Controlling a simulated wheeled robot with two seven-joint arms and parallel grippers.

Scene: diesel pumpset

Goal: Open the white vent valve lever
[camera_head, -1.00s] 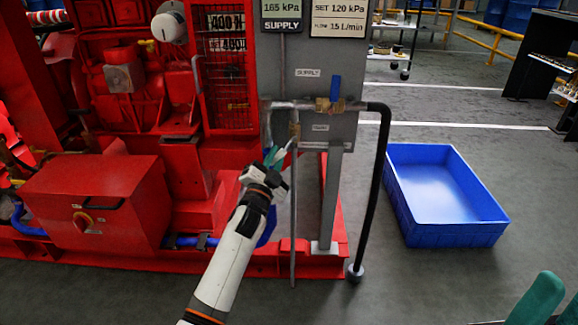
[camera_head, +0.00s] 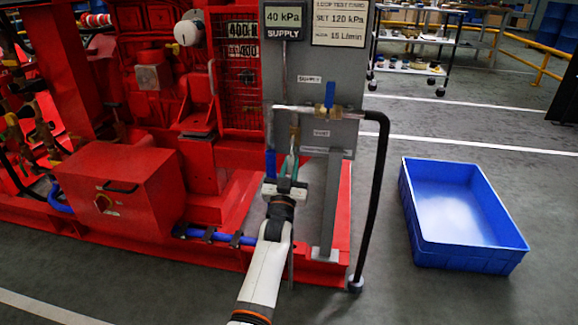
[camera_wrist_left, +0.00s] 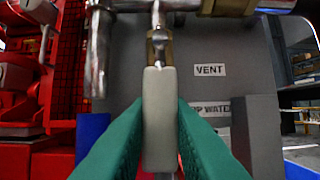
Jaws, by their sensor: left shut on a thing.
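The white vent valve lever (camera_wrist_left: 159,115) fills the middle of the left wrist view. It hangs down from the brass vent valve (camera_wrist_left: 160,46), roughly in line with the vertical pipe, below the left end of the supply pipe. The vent valve also shows in the head view (camera_head: 295,134). My left gripper (camera_head: 289,166) is just below it, in front of the grey panel. Its green fingers (camera_wrist_left: 158,140) are on both sides of the lever and shut on it. In the head view the gripper mostly hides the lever. My right gripper is out of view.
The supply valve's blue handle (camera_head: 329,94) stands upright. The supply display (camera_head: 284,17) reads 40 kPa. A black hose (camera_head: 376,210) drops at the right of the panel. A blue crate (camera_head: 465,252) is on the floor. Red pumpset housing (camera_head: 125,195) is at left.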

